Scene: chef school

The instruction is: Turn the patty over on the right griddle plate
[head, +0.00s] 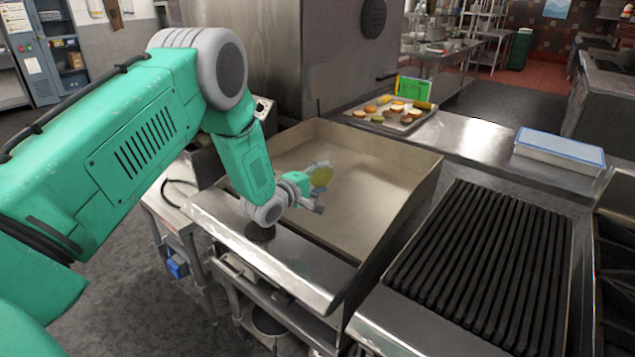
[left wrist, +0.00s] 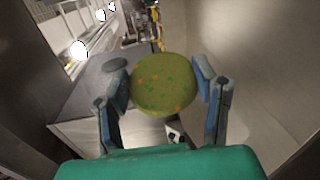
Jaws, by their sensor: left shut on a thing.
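The patty is a round, olive-green disc with orange and green specks. In the head view the patty (head: 321,176) is in my left gripper (head: 319,187), above the flat griddle plate (head: 365,205) with raised metal walls. In the left wrist view the patty (left wrist: 163,84) sits between the two blue-grey fingers of my left gripper (left wrist: 161,88), with a broad face toward the camera. My left gripper is shut on it, and it looks clear of the plate. The patty's other face is hidden. My right gripper is not in view.
A tray (head: 368,122) of several food pieces lies behind the griddle, with a green board (head: 413,88) near it. A black ribbed grill (head: 480,265) stands to the right. A blue-topped box (head: 560,148) is on the back counter. The griddle's right part is bare.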

